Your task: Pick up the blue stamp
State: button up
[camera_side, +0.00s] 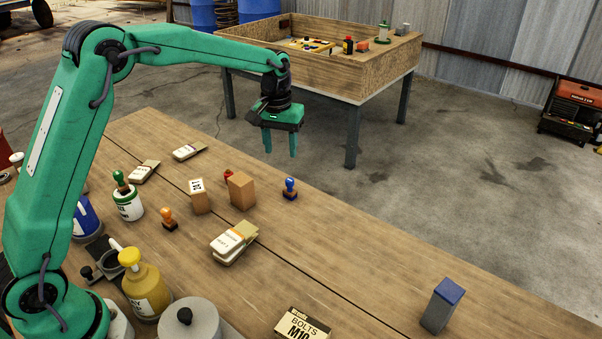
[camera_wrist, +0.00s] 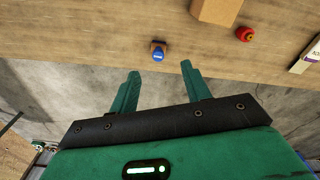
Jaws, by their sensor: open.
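The blue stamp (camera_side: 290,188) stands upright on the wooden table, near its far edge, with a rounded blue top on a brown base. In the wrist view the stamp (camera_wrist: 158,52) is seen from above, ahead of the fingers and roughly between their lines. My gripper (camera_side: 280,152) is open and empty, with its fingers pointing down, above and beyond the stamp near the table's far edge. In the wrist view my gripper (camera_wrist: 161,74) shows both green fingers apart. Nothing hides the stamp.
A wooden block (camera_side: 241,190) stands just left of the stamp, with a red stamp (camera_side: 228,175) behind it. A blue-topped grey block (camera_side: 441,306) is at the front right. The table right of the stamp is clear.

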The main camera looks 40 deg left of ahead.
send_over(290, 180)
jog(key=shift+n+g, duration=0.3)
notch_tip(290, 180, down, 5)
jog(key=shift+r, duration=0.1)
jog(key=shift+a+f, duration=0.1)
jog(key=shift+f, duration=3.8)
grip_shut()
jog(key=shift+r, duration=0.15)
